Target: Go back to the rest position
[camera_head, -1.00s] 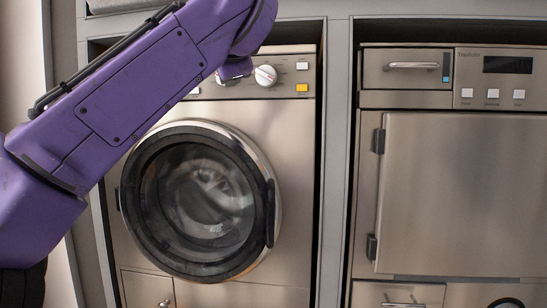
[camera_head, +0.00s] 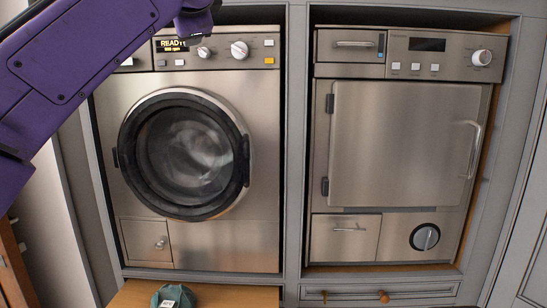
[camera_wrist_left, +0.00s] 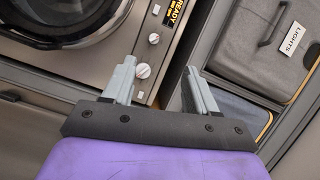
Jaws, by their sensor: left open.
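My left arm comes in from the upper left in the head view, and its dark end (camera_head: 195,22) is over the top of the washing machine (camera_head: 200,240). In the left wrist view my left gripper (camera_wrist_left: 157,85) has its two grey fingers apart, with nothing between them. It is in front of the machine's control panel, near a white knob (camera_wrist_left: 143,71). Whether it touches the panel is hard to tell, but a gap seems to show. The machine's round door (camera_head: 185,155) is shut and its display (camera_head: 172,45) reads READY. My right gripper is not in view.
A dryer-like machine (camera_head: 400,150) with a shut square door stands at the right. A green bundle with a white tag (camera_head: 172,296) lies on a wooden surface at the bottom. The left wrist view shows a grey bin labelled LIGHTS (camera_wrist_left: 270,45) in a cubby.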

